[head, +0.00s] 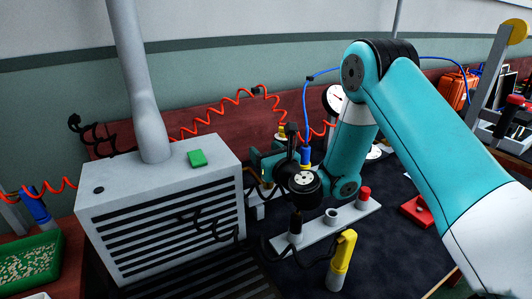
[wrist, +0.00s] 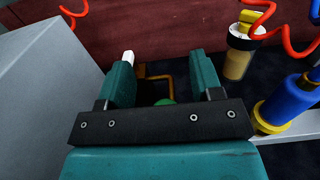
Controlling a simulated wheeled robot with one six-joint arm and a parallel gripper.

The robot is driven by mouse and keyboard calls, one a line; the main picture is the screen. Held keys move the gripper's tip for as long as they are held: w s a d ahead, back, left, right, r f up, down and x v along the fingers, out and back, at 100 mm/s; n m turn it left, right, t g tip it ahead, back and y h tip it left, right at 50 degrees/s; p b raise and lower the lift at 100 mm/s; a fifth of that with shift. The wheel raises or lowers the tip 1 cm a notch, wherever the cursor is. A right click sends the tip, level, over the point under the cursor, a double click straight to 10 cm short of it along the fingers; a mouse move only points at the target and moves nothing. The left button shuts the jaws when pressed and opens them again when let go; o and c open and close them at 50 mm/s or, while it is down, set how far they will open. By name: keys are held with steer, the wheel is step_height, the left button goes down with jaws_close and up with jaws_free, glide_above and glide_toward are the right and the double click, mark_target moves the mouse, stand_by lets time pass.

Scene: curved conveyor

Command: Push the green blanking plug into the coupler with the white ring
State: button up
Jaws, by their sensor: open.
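My gripper (head: 268,163) is beside the right side of the grey louvred cabinet, near the back wall. In the wrist view its two teal fingers (wrist: 163,68) stand apart. A small green rounded piece (wrist: 164,101) shows low between them, mostly hidden by the gripper body. It may be the green plug; I cannot see whether a finger touches it. A pale rail (head: 318,231) carries a small grey-white fitting (head: 331,215), a red-topped one (head: 364,194) and a black-topped one (head: 295,227). I cannot tell which coupler has the white ring.
The grey cabinet (head: 165,205) has a flat green block (head: 197,158) on top. A blue fitting with a yellow ring (wrist: 280,103) and a yellow-topped tan bowl (wrist: 238,50) stand right of the fingers. A yellow-handled tool (head: 341,262) stands in front of the rail.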

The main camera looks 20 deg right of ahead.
step_height(320, 180, up, 17)
steer(key=p, duration=1.5)
steer(key=shift+r, duration=0.15)
steer(key=s+a+r+n+g+y, duration=0.85)
steer(key=s+a+n, duration=0.45)
steer(key=n, duration=1)
steer(key=s+d+n+g+h, duration=0.4)
steer(key=s+n, duration=0.5)
steer(key=s, duration=0.2)
steer(key=s+d+n+g+h, duration=0.3)
steer(key=s+d+n+g, duration=0.2)
steer(key=s+n, duration=0.4)
steer(key=s+r, duration=0.1)
steer(key=s, duration=0.2)
steer(key=shift+s+h, duration=0.2)
steer(key=shift+h, duration=0.15)
